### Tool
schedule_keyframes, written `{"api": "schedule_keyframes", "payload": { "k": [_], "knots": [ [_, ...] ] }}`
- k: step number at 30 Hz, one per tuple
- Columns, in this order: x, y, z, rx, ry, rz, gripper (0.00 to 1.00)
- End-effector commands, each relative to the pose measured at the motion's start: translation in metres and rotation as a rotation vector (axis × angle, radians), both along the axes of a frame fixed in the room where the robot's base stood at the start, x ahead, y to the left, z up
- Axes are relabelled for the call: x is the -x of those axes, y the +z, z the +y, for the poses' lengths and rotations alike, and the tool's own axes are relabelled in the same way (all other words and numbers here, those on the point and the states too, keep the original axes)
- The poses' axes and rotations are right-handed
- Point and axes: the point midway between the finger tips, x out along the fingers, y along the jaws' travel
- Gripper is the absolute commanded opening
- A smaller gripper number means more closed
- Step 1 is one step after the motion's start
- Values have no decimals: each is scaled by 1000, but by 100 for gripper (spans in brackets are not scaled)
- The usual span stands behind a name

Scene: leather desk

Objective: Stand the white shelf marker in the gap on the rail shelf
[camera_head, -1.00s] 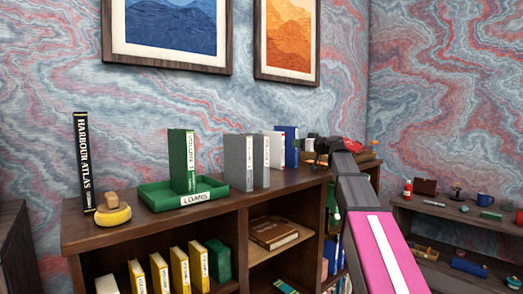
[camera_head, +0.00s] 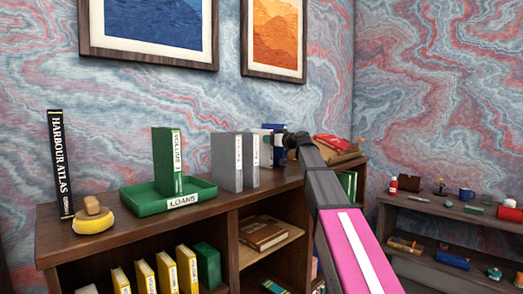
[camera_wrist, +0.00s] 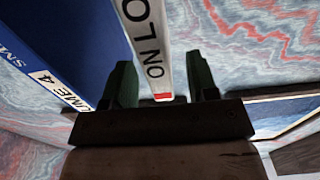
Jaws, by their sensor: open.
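In the wrist view, the white shelf marker (camera_wrist: 148,45) bears black letters that seem to read "ON LO" and a red patch at its end. My gripper (camera_wrist: 164,82) is open, with its two green fingers either side of the marker's end. The left finger is close to the marker, and clear space shows at the right finger. In the head view, my gripper (camera_head: 291,141) is beside the row of books on the bookcase top. A narrow white thing there may be the marker. The gap and rail cannot be made out.
A blue book (camera_wrist: 60,40) stands left of the marker. Grey volumes (camera_head: 227,162) and a green tray (camera_head: 140,199) holding a green book (camera_head: 167,165) stand along the bookcase top. A red book (camera_head: 335,144) lies behind my arm. A side shelf (camera_head: 425,216) is at right.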

Motion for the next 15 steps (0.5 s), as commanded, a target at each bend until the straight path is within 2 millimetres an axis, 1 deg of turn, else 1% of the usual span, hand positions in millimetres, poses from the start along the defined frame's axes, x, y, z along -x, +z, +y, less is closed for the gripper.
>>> {"api": "schedule_keyframes", "payload": {
  "k": [1, 6, 9, 14, 15],
  "knots": [
    [-9, 2, 5, 0, 1, 0, 53],
    [-26, 2, 21, -1, 1, 1, 53],
    [-29, 2, 26, -1, 0, 1, 53],
    [-28, 1, 25, 0, 0, 0, 53],
    [-28, 1, 25, -1, 0, 1, 50]
  ]
}}
